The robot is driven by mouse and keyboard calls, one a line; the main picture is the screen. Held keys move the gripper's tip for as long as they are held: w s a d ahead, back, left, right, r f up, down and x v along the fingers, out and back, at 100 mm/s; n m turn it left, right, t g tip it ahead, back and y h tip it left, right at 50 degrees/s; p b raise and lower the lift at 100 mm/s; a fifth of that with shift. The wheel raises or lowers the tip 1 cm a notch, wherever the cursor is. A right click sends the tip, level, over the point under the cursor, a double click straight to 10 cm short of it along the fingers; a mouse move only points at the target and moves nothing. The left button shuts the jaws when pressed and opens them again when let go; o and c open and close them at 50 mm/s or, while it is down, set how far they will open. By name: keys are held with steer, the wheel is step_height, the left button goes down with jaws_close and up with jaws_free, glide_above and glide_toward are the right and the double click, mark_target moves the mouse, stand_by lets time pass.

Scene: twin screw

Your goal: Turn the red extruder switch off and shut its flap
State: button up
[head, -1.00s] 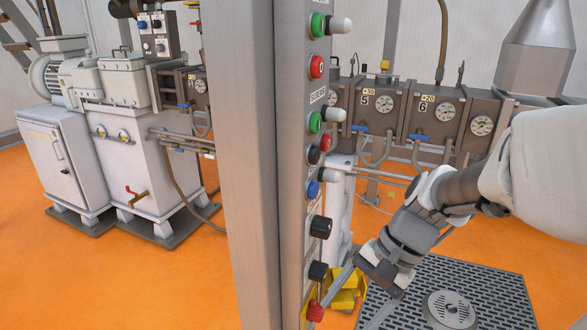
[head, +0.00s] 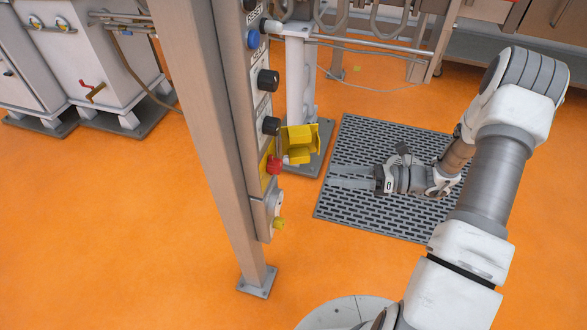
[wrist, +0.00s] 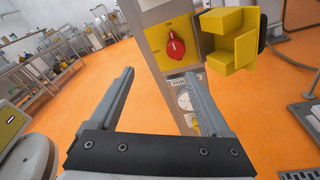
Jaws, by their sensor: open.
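The red switch (head: 274,165) sits on a yellow plate low on the grey control post. In the wrist view the red switch (wrist: 175,46) has its handle roughly upright, toward the "ON" mark. Its yellow flap (head: 299,143) stands swung open to the right of the switch; in the wrist view the flap (wrist: 228,40) shows as an open-sided box. My gripper (head: 331,177) is open and empty, apart from the switch on its right side in the head view. In the wrist view my gripper's fingers (wrist: 159,76) spread below the switch.
Black knobs (head: 268,80) sit above the switch, and a small yellow knob (head: 279,223) sits below it. A slotted grey floor grate (head: 345,215) lies under my gripper. Orange floor is open around the post's foot (head: 257,282).

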step_height(320, 180, down, 3)
steer(key=d+m+t, duration=0.2)
steer(key=m, duration=0.1)
steer(key=b, duration=0.2)
glide_toward(281, 166)
steer(key=shift+t, duration=0.3)
steer(key=x, duration=0.9)
steer(key=shift+s+a+f, duration=0.1)
steer(key=shift+a+f, duration=0.05)
steer(key=shift+a, duration=0.1)
jaws_close()
